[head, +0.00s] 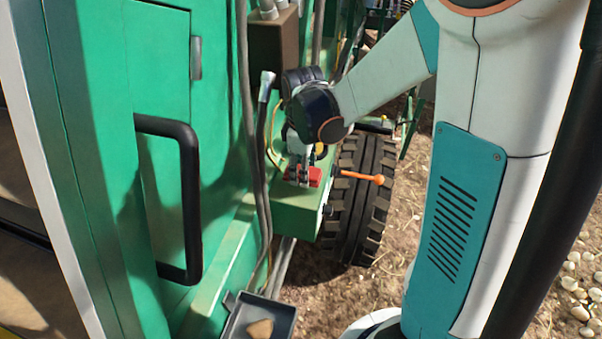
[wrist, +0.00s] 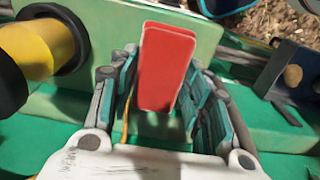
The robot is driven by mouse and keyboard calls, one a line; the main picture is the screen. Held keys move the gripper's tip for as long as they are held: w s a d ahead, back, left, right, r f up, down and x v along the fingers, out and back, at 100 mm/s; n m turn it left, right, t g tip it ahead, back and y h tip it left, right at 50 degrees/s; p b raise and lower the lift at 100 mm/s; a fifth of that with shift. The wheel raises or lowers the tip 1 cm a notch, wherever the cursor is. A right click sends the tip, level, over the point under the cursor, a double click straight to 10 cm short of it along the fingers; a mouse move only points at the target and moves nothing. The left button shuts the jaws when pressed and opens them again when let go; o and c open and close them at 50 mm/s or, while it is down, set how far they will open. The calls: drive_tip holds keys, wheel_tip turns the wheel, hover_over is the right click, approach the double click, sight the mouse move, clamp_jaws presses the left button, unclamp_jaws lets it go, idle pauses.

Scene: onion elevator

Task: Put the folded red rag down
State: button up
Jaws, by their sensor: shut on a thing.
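The folded red rag (wrist: 165,68) is between the two fingers of my gripper (wrist: 160,95) in the wrist view, and the fingers are shut on it. In the head view, the rag (head: 314,177) shows as a small red patch under my gripper (head: 302,170). It is at the top of a green box (head: 300,212) fixed to the machine's side. I cannot tell whether the rag touches the box top.
An orange-tipped lever (head: 362,177) sticks out right of the box, before a black tyre (head: 352,232). A grey lever and hoses (head: 262,150) rise at its left. A dark tray (head: 258,318) holds a brown lump below. A yellow-and-black cylinder (wrist: 40,50) is left in the wrist view.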

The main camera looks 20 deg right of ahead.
drive_tip(key=shift+w+a+f, duration=0.1)
drive_tip(key=shift+f, duration=0.6)
drive_tip(key=shift+w+a+f, duration=0.1)
drive_tip(key=shift+f, duration=0.55)
drive_tip(key=shift+f, duration=0.2)
drive_tip(key=o, duration=1)
drive_tip(key=shift+c, duration=0.2)
drive_tip(key=shift+r, duration=0.15)
